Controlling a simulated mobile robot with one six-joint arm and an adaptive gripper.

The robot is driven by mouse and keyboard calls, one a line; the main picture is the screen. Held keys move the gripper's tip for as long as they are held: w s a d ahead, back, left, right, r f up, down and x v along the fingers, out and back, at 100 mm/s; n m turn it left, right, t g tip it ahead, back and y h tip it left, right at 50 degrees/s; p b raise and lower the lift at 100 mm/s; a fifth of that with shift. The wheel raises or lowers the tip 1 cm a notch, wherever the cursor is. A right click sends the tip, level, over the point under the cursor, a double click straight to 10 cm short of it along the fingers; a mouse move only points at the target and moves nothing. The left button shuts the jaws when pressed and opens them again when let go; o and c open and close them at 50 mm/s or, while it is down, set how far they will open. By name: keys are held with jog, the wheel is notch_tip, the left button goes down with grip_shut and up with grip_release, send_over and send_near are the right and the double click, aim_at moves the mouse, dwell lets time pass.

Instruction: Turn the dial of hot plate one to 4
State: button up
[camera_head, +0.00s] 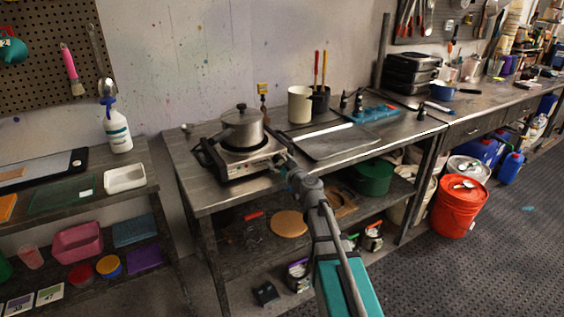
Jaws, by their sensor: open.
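A metal hot plate (227,166) stands near the left end of the steel bench. A lidded grey pot (242,129) sits on its burner. The hot plate's front face is visible, but its dial and any numbers are too small to make out. No label shows whether this is hot plate one. My gripper (281,162) is at the hot plate's right front corner, at the end of my arm reaching up from the bottom. It is open, small and partly merged with the background. I cannot tell whether it touches the hot plate.
A flat metal tray (345,144) lies right of the hot plate. A cream canister (300,105) and a dark pot with brushes (320,98) stand behind. A low left table (85,225) holds a spray bottle (117,132). A red bucket (458,206) stands on the open floor.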

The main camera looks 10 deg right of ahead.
jog(key=shift+d, duration=0.2)
jog(key=c, duration=1.1)
jog(key=shift+c, duration=0.2)
